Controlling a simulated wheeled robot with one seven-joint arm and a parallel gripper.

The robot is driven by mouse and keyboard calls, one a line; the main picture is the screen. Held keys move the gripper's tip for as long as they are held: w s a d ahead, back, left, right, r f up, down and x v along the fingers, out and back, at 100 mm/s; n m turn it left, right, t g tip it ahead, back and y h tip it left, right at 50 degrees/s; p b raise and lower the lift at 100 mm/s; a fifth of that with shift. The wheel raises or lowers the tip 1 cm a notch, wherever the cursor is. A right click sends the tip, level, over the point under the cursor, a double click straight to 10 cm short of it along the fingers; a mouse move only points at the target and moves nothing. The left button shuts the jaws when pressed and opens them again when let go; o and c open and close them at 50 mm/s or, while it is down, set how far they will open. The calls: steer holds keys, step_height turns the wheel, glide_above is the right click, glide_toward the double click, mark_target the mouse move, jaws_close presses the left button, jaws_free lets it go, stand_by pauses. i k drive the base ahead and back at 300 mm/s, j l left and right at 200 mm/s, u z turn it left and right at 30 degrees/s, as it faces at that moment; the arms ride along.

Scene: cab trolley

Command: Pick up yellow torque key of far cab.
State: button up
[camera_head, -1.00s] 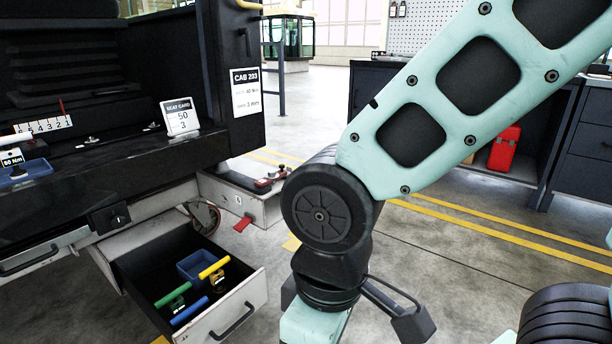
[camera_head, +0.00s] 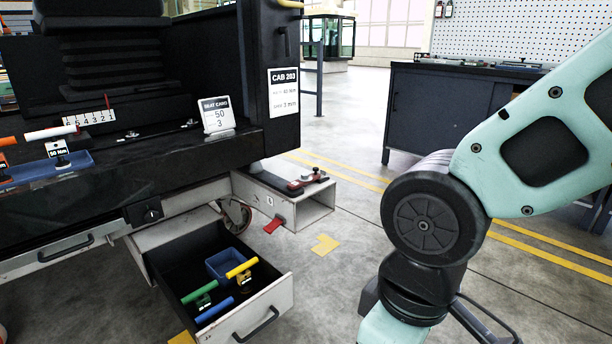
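A key with a yellow handle (camera_head: 241,267) lies in the open drawer (camera_head: 272,290) under the near cab (camera_head: 100,215). It rests near a small blue bin (camera_head: 228,258), beside a green-handled key (camera_head: 199,292) and a blue-handled key (camera_head: 214,309). A glazed cab (camera_head: 330,40) stands far off at the back; no yellow key can be made out there. My arm reaches down on the right of the picture, apart from the drawer. My gripper is below the bottom edge and does not show.
The near cab carries a sign reading CAB 203 (camera_head: 284,92) and a seat card (camera_head: 216,115). A low metal box (camera_head: 305,208) with a red pedal-like tab (camera_head: 273,225) stands behind the drawer. A dark workbench (camera_head: 440,105) is at the back right.

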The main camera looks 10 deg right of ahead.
mark_target(244, 275)
steer(key=i+j+u, duration=0.2)
steer(key=i+u, duration=0.2)
steer(key=i, duration=0.3)
steer(key=i+u, duration=0.35)
steer(key=i, duration=0.4)
